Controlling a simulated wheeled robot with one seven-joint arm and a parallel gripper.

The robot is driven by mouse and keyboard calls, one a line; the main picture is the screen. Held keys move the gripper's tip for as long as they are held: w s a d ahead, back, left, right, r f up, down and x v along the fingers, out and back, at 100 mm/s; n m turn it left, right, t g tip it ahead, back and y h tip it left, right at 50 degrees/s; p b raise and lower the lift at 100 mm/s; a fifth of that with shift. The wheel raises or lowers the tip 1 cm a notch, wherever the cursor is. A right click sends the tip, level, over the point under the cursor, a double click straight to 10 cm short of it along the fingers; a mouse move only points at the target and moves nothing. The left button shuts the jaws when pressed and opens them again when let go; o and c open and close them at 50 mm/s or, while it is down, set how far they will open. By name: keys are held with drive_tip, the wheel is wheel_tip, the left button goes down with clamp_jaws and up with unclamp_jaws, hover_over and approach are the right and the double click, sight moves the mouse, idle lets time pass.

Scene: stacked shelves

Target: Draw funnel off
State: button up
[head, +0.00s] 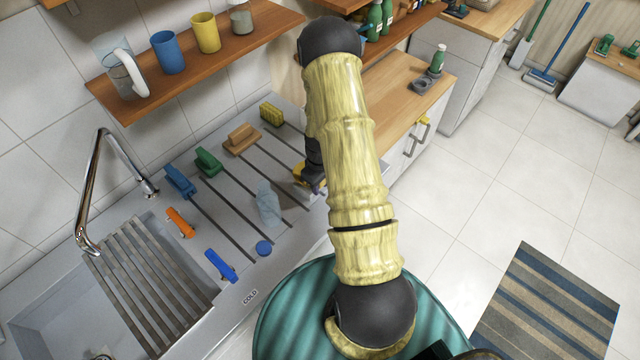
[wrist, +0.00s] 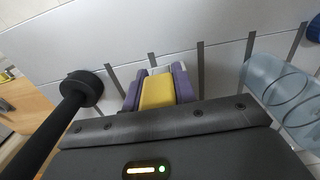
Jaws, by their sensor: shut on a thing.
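My gripper (head: 312,181) is low over the grey ribbed counter, partly hidden by my yellow arm. In the wrist view, my gripper (wrist: 157,88) is shut on a yellow piece (wrist: 158,92), with purple parts along both its sides. Most of the yellow piece is hidden, and I cannot tell whether it is the funnel or whether it touches the counter. No clear funnel shape shows elsewhere. A pale blue see-through bottle (head: 268,203) is on the counter to the left of the gripper; it shows at the right edge of the wrist view (wrist: 280,85).
A blue cap (head: 263,248) lies near the front. The sink rack (head: 150,275) and tap (head: 95,190) are left. A wooden shelf (head: 190,65) holds cups above.

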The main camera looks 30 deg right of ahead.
drive_tip(key=shift+r+p, duration=1.25)
drive_tip(key=shift+r, duration=0.95)
